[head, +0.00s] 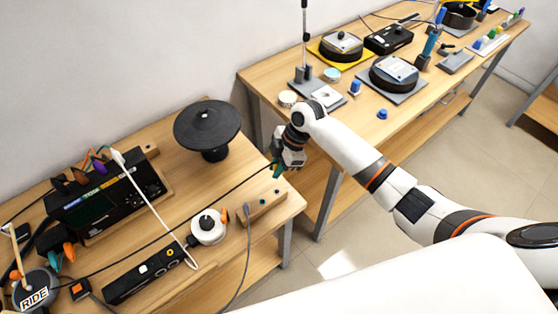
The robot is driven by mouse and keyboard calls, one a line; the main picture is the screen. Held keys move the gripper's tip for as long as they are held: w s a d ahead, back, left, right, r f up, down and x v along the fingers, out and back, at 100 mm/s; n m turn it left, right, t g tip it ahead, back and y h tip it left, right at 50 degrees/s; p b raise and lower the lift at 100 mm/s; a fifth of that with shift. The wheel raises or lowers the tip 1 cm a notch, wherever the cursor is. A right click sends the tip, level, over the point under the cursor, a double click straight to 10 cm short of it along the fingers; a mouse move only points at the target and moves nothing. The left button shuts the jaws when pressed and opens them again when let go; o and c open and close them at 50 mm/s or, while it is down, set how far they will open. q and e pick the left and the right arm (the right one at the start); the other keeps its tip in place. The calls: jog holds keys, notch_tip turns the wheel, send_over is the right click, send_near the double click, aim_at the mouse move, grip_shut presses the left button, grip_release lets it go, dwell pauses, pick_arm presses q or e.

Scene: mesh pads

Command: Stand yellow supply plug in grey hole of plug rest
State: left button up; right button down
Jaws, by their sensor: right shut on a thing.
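My right gripper (279,168), with teal fingertips, is shut at the end of a black cable (225,192), above the right end of the near table. The yellow supply plug appears to be in its jaws, but the fingers hide its body and colour. The plug rest (267,207) is a wooden block near the table's right edge, below the gripper and apart from it. It has small dark and grey holes on top. A grey plug (247,209) with a grey cable stands at its left end. My left gripper is out of view.
A round black pad (208,127) on a stand is left of the gripper. A white round device (208,226) and a black box (145,276) with a yellow socket lie left of the rest. A black module (110,203) stands farther left. Another table (360,120) holds round devices.

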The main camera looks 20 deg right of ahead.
jog(key=shift+s+a, duration=0.1)
jog(key=shift+a, duration=0.1)
jog(key=shift+d+r, duration=0.1)
jog(key=b, duration=0.4)
send_over(272, 192)
jog(key=d, duration=0.2)
jog(key=shift+s+a+f, duration=0.1)
jog(key=shift+f, duration=1.4)
jog(key=shift+a+f, duration=0.1)
jog(key=shift+f, duration=1.35)
pick_arm(q)
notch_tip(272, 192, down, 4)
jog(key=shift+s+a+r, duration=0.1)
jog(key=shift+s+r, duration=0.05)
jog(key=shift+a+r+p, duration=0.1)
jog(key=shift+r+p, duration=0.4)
jog(key=shift+p, duration=0.2)
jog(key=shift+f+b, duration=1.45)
pick_arm(e)
jog(key=shift+f, duration=2.05)
jog(key=c, duration=1.3)
grip_release()
jog(key=shift+o, duration=0.2)
